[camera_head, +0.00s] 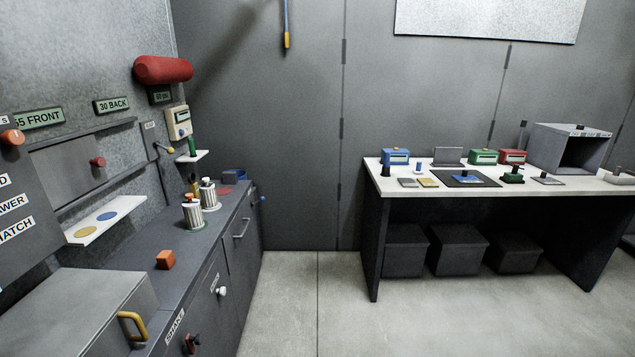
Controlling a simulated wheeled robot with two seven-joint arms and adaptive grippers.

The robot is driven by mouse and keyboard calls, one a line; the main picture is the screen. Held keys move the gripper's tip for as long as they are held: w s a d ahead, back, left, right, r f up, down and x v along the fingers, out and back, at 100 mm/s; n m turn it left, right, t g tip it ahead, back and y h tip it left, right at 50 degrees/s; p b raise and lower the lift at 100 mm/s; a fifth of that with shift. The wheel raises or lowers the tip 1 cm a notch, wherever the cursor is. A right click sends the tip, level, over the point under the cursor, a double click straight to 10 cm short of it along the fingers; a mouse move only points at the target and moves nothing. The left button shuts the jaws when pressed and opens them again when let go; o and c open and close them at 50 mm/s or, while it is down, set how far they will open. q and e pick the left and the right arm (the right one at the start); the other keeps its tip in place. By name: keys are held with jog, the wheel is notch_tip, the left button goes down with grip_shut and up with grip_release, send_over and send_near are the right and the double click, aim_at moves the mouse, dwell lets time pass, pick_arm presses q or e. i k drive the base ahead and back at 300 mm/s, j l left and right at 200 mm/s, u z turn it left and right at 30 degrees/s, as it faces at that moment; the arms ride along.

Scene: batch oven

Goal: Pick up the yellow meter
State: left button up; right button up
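A pale cream-yellow box (179,122) with a small dark window and a blue spot is on the left wall, above a small white shelf. It is the closest match to a yellow meter, but I cannot tell for sure that it is one. Similar boxes with pale fronts stand on the table at the right: a blue one (396,156), a green one (483,157) and a red one (512,157). Neither of my grippers is in view.
A dark counter (207,240) runs along the left wall with two metal canisters and an orange block (165,260) on it. The white table (392,182) at the right also carries a grey open box (570,150). Bare floor (310,300) lies between them.

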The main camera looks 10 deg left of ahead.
aim_at(193, 188)
jog(key=i+u, duration=0.25)
jog(key=u, duration=0.2)
jog(key=i+u, duration=0.25)
jog(key=u, duration=0.15)
jog(key=i+u, duration=0.5)
jog(key=i+j, duration=0.05)
